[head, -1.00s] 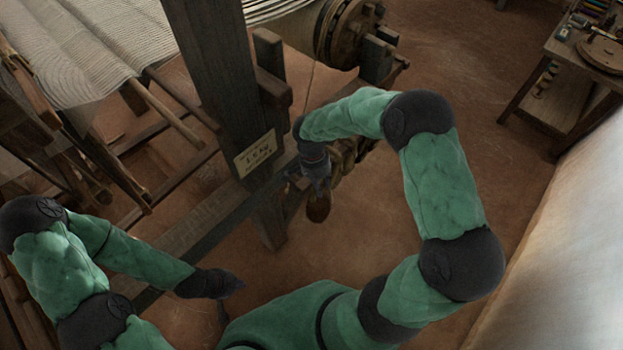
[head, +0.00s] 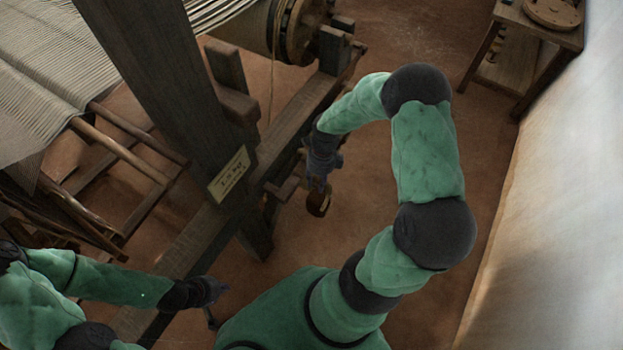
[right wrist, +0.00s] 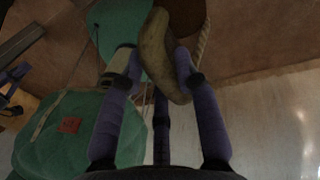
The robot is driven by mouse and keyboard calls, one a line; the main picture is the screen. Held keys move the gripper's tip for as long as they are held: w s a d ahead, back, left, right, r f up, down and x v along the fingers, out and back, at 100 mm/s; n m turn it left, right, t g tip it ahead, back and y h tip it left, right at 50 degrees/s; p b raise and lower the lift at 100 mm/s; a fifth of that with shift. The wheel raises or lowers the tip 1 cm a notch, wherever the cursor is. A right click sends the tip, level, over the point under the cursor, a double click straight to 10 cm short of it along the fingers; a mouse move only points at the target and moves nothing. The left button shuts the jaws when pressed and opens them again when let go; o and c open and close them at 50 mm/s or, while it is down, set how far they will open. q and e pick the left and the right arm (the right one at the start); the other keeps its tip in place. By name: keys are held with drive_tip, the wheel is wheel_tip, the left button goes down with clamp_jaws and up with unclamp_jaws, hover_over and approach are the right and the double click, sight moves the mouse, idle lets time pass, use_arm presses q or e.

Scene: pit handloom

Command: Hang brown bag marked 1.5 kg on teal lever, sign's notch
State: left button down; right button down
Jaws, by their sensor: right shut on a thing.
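The brown bag (head: 318,204) hangs below my right gripper (head: 319,185), beside the dark loom frame. In the right wrist view my right gripper (right wrist: 160,70) is shut on a tan part (right wrist: 162,55) at the bag's top, with darker brown (right wrist: 188,14) beyond it. I cannot read any mark on the bag. The cream sign (head: 229,174) on the loom post seems to read 1.5 kg, though the print is blurred. I cannot make out the teal lever or its notch. My left gripper (head: 217,303) is low at the left, with its fingers spread and empty.
A thick dark post (head: 165,75) and long beam (head: 185,250) stand left of the bag. The warp roller (head: 295,30) is behind. A small table (head: 545,35) stands at the far right by a pale wall (head: 560,180). Brown floor lies open between them.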

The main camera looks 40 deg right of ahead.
drive_tip(key=shift+w+a+f+b, duration=0.15)
drive_tip(key=shift+w+a+b, duration=0.45)
drive_tip(key=shift+w, duration=0.95)
drive_tip(key=shift+w+a+f+b, duration=0.1)
drive_tip(key=shift+w+a+b, duration=0.5)
drive_tip(key=shift+w, duration=1)
drive_tip(key=shift+w+a+f+b, duration=0.15)
drive_tip(key=shift+w+a+b, duration=0.45)
drive_tip(key=shift+w, duration=0.95)
drive_tip(key=shift+f+b, duration=0.55)
drive_tip(key=shift+f, duration=0.55)
drive_tip(key=shift+f, duration=0.35)
drive_tip(key=c, duration=0.8)
unclamp_jaws()
drive_tip(key=shift+a, duration=0.1)
drive_tip(key=shift+s+f, duration=0.2)
drive_tip(key=shift+s, duration=0.05)
drive_tip(key=r, duration=0.4)
drive_tip(key=d+r, duration=0.1)
drive_tip(key=r, duration=0.3)
drive_tip(key=w+d+r, duration=0.1)
drive_tip(key=r, duration=0.3)
